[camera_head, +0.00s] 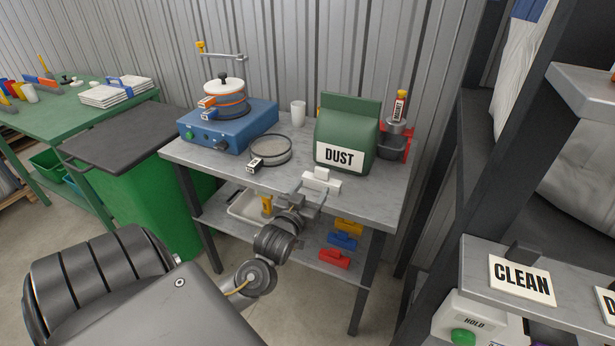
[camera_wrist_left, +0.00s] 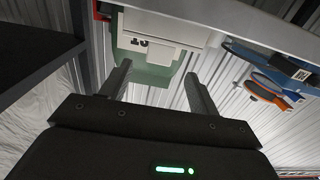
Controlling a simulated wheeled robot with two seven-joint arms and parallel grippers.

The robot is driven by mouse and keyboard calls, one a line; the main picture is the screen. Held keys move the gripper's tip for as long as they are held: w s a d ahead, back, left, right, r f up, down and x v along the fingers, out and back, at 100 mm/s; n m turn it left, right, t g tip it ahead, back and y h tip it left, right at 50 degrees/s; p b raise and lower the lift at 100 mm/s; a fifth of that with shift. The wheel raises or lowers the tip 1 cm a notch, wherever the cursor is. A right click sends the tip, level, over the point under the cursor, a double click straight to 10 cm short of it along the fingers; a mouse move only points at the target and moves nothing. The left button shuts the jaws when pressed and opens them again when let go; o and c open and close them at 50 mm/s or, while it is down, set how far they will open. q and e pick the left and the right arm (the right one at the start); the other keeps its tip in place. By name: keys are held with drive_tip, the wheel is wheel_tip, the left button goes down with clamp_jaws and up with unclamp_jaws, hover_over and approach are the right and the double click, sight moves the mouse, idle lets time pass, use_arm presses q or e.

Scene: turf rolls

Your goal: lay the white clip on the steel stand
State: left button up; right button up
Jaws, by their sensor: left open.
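The white clip (camera_head: 322,186) lies at the front edge of the grey worktable, in front of the green DUST bag. In the left wrist view the white clip (camera_wrist_left: 168,24) is beyond the fingertips, partly over the bag's label. My left gripper (camera_head: 310,197) is open and empty, just in front of the clip at the table edge. In the wrist view its two fingers (camera_wrist_left: 158,80) are spread below the clip. I cannot tell for sure which thing is the steel stand; a grey metal piece (camera_head: 399,127) stands at the back right of the table. My right gripper is not in view.
The green DUST bag (camera_head: 345,132) stands close behind the clip. A sieve (camera_head: 271,150), a blue hotplate (camera_head: 226,124) with a pot and a white cup (camera_head: 298,113) occupy the left and back. Coloured clips (camera_head: 341,240) lie on the lower shelf. Dark shelving (camera_head: 480,150) stands right.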

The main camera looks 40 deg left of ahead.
use_arm(q)
drive_tip(key=shift+v, duration=0.85)
drive_tip(key=shift+f, duration=0.1)
drive_tip(key=d+f+m+g+h, duration=0.15)
drive_tip(key=d+f, duration=0.25)
drive_tip(key=f, duration=0.5)
drive_tip(key=d+f+m+g+h, duration=0.15)
drive_tip(key=d+f, duration=0.25)
drive_tip(key=f, duration=0.5)
drive_tip(key=s+d+f+m+g+h, duration=0.1)
drive_tip(key=s+f+g, duration=0.35)
drive_tip(key=f, duration=0.75)
drive_tip(key=s+d+f+m+g+h, duration=0.1)
drive_tip(key=s+d+f, duration=0.1)
drive_tip(key=s+f, duration=0.8)
drive_tip(key=s+d+f+g, duration=0.1)
drive_tip(key=s+f+g, duration=0.1)
drive_tip(key=s+f, duration=0.4)
drive_tip(key=s+d+f+m+g, duration=0.1)
drive_tip(key=s+f+g, duration=0.2)
drive_tip(key=s+f, duration=0.4)
drive_tip(key=s+d+f+g, duration=0.1)
drive_tip(key=s+f, duration=0.5)
drive_tip(key=s, duration=0.8)
drive_tip(key=shift+f+g+h, duration=0.25)
drive_tip(key=shift+g+h, duration=0.15)
drive_tip(key=shift+g, duration=0.35)
